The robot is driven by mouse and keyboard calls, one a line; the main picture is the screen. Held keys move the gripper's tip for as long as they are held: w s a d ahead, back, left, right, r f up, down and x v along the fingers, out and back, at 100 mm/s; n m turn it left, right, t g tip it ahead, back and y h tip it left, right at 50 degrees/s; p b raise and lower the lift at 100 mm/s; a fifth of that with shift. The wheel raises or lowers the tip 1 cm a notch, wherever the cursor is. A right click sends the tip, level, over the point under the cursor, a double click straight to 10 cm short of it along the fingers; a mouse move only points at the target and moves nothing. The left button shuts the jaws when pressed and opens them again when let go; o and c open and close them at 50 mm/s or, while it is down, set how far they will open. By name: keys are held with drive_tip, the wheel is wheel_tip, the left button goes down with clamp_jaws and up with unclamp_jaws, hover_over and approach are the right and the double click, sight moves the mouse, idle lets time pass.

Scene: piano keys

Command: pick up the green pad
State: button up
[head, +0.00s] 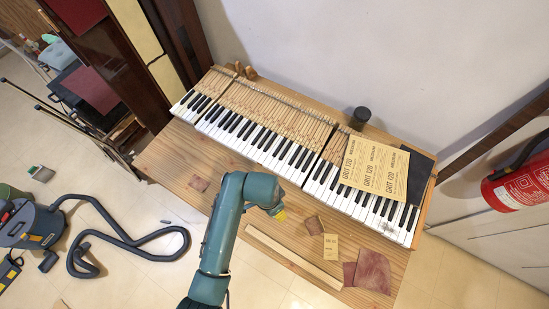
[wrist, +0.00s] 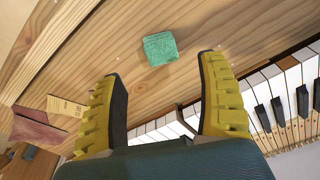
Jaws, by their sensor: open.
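The green pad (wrist: 160,49) is a small, roughly square block with a rough top. In the wrist view it lies flat on the wooden bench top, beyond my fingertips and roughly between their lines. My gripper (wrist: 163,72) has its two yellow, dark-lined fingers spread apart with nothing between them. In the head view my gripper (head: 280,214) shows only as a bit of yellow at the end of the arm, over the bench in front of the keys. I cannot make out the pad on the bench in the head view.
The piano keyboard (head: 270,144) runs along the back of the bench (head: 168,160). Sandpaper sheets (head: 372,165) lie on its right end. A wooden strip (head: 290,255) and reddish-brown sanding pieces (head: 372,270) lie near the front. A dark cylinder (head: 361,116) stands behind the keys.

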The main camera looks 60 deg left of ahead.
drive_tip(key=f, duration=0.2)
drive_tip(key=f+b, duration=0.1)
drive_tip(key=f, duration=0.4)
drive_tip(key=shift+w, duration=0.35)
drive_tip(key=shift+c, duration=0.4)
drive_tip(key=c, duration=0.9)
wheel_tip(320, 180, up, 10)
drive_tip(key=shift+p, duration=0.85)
drive_tip(key=shift+o, duration=0.4)
drive_tip(key=shift+a, duration=0.1)
drive_tip(key=shift+c, duration=1.3)
